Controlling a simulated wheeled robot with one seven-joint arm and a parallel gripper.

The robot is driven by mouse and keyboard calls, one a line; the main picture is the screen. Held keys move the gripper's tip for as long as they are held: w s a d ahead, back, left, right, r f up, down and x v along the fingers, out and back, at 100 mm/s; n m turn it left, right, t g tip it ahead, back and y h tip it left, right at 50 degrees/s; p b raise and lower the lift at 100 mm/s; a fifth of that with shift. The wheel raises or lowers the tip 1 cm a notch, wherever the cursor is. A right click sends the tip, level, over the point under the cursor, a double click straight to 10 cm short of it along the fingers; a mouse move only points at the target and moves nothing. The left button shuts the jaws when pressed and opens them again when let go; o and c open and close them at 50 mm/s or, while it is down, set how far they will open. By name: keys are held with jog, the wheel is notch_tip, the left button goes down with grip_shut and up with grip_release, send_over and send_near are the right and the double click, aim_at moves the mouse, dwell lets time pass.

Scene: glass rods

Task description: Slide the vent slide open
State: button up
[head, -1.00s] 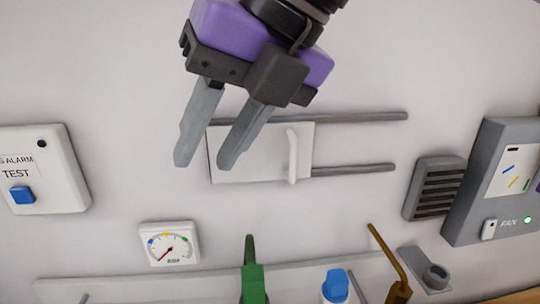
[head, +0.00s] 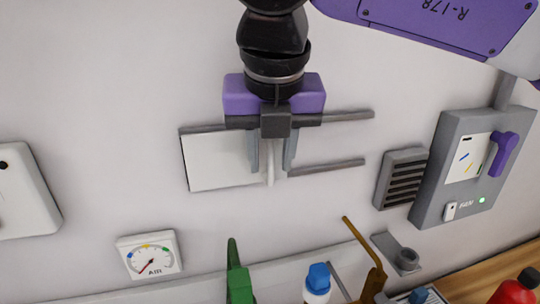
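The vent slide is a white plate (head: 215,162) on the wall, at the left end of two grey horizontal rails. Its upright white handle (head: 270,172) is at the plate's right edge. My gripper (head: 271,160) is in front of the handle, pointing down in the picture. One finger is on each side of the handle, with a visible gap between the fingers. It looks open, and I cannot tell whether a finger touches the handle. The gripper body hides the upper part of the handle and part of the upper rail.
The lower rail (head: 328,167) runs bare to the right of the plate. Further right are a dark louvred vent (head: 402,178) and a grey fan box (head: 462,165) with a purple lever. An air gauge (head: 150,254) is below left. Bottles and tools stand along the bottom.

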jog(key=shift+x, duration=0.9)
grip_shut()
dwell(0.8)
